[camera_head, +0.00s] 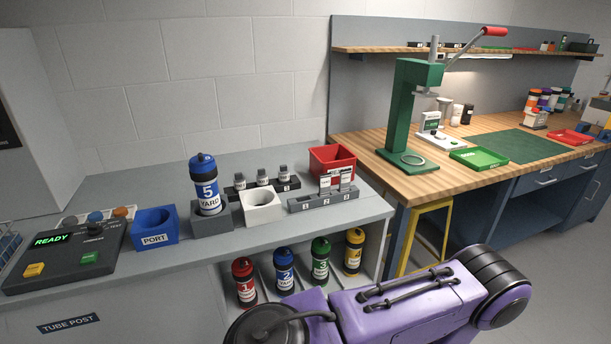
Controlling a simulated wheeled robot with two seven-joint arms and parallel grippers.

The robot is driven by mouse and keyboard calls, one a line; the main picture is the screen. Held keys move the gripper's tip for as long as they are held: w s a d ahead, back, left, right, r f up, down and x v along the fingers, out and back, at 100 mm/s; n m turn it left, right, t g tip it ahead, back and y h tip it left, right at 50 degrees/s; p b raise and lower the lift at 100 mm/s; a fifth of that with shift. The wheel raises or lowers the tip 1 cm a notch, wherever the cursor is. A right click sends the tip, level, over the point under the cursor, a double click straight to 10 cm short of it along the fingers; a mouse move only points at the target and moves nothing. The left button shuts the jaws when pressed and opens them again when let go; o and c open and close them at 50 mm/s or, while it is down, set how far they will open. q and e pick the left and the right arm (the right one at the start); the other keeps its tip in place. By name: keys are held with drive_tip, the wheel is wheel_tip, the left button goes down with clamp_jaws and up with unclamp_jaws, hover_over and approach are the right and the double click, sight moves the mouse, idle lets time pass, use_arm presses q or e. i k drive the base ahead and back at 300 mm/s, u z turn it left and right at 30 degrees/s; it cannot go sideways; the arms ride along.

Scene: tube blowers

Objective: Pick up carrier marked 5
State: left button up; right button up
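The carrier marked 5 (207,190) is a blue cylinder with a blue domed cap and a white band reading "5 YARD". It stands upright in a dark grey square holder (211,223) on the grey tube-post counter (180,259). The holder hides its lower end. No gripper touches it. Neither of my grippers is in view; only purple and black links of one of my arms show at the lower middle and right.
A blue PORT cup (155,226) and READY console (55,268) are left of the carrier. A white cup (261,207), label rack (335,200) and red bin (332,161) are right. Several numbered carriers, including red (244,283), stand below. A workbench (420,181) holds a green press (405,110).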

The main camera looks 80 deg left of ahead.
sight(204, 178)
drive_tip(key=z, duration=0.4)
drive_tip(key=k, duration=1.25)
drive_tip(key=u, duration=0.75)
